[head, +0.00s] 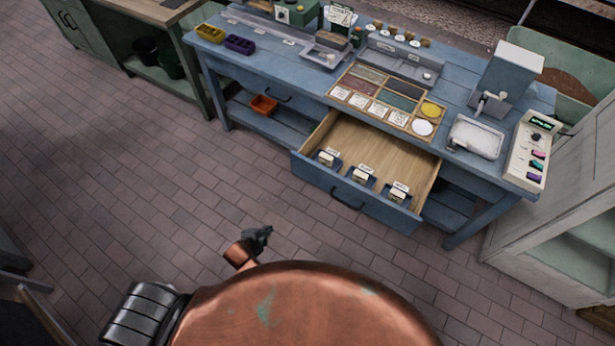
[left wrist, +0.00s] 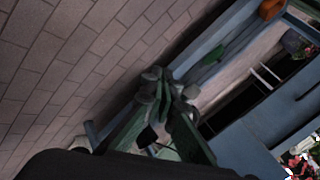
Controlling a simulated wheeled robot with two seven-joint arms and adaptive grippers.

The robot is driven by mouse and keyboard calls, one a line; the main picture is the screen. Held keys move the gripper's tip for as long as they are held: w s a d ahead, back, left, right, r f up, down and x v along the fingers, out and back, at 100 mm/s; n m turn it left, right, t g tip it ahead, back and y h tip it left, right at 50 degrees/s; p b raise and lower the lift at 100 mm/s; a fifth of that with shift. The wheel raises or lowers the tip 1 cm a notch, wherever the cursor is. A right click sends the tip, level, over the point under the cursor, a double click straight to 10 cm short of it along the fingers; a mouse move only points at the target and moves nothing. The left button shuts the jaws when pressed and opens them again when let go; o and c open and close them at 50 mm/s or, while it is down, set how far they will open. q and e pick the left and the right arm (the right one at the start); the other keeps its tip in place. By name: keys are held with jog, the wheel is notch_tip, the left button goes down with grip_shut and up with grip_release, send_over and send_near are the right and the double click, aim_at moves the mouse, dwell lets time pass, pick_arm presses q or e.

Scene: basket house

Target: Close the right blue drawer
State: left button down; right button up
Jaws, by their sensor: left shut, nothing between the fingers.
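The right blue drawer (head: 385,213) is pulled far out of the blue workbench (head: 225,62) in the head view. Its wooden inside shows, with several small labelled items (head: 363,174) along its front. A dark handle (head: 347,199) is on its front panel. My left gripper (head: 264,234) is shut and empty, over the brick floor in front of the drawer and to its lower left, apart from it. In the left wrist view the closed fingers (left wrist: 166,88) show near the middle, with blue bench parts beyond. My right gripper is not in view.
An orange tray (head: 263,104) sits on the bench's lower shelf. Trays, a scale-like device (head: 476,135) and a control panel (head: 531,150) cover the top. A pale cabinet (head: 560,215) stands at the right. The brick floor (head: 130,170) at the left is free.

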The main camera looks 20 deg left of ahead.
pick_arm(q)
jog(key=w+d+r+m+t+h, duration=0.1)
jog(key=w+d+r+m, duration=0.15)
jog(key=r, duration=0.45)
jog(key=w+d+r+m+t, duration=0.1)
jog(key=w+d+r+m, duration=0.15)
jog(key=r, duration=0.45)
jog(key=m+t+h, duration=0.1)
jog(key=m, duration=0.1)
send_near(311, 173)
jog(key=b+x, duration=0.1)
jog(key=x, duration=0.2)
jog(key=b+x, duration=0.1)
jog(key=x, duration=0.1)
jog(key=shift+w+d+f, duration=0.1)
jog(key=shift+d+f, duration=0.1)
jog(key=shift+f, duration=0.3)
jog(key=shift+w, duration=0.35)
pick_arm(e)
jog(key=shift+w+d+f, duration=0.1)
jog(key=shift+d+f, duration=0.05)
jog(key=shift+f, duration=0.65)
pick_arm(q)
jog(key=shift+w, duration=0.1)
